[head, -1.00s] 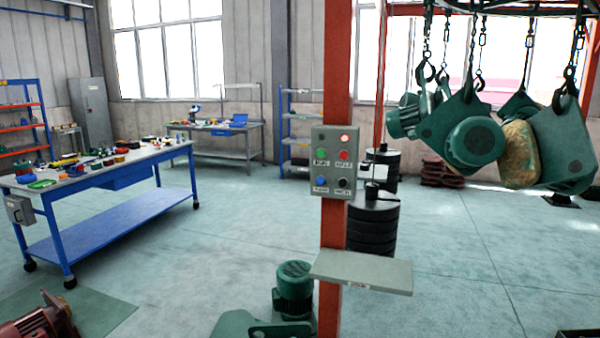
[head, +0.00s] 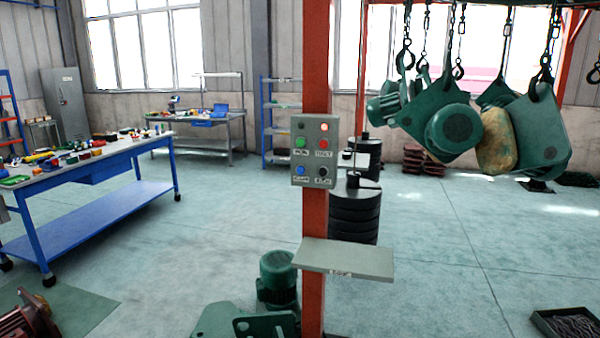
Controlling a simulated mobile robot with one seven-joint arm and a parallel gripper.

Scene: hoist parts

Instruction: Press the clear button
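A grey control box (head: 315,150) is fixed to the front of a red-orange post in the middle of the head view. It carries a green button (head: 301,142), a red button (head: 323,143), a blue button (head: 300,170) and a black button (head: 323,171). Small labels sit under the buttons, too small to read surely, so I cannot tell which one is clear. Above them are a dark lamp (head: 301,126) at left and a lit red lamp (head: 324,127) at right. My gripper is not in view.
A grey shelf (head: 345,259) juts from the post (head: 315,220) below the box. Green hoist parts (head: 455,140) hang from chains at right. Black stacked weights (head: 354,210) stand behind the post. A blue workbench (head: 100,170) is at left. Open floor lies between bench and post.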

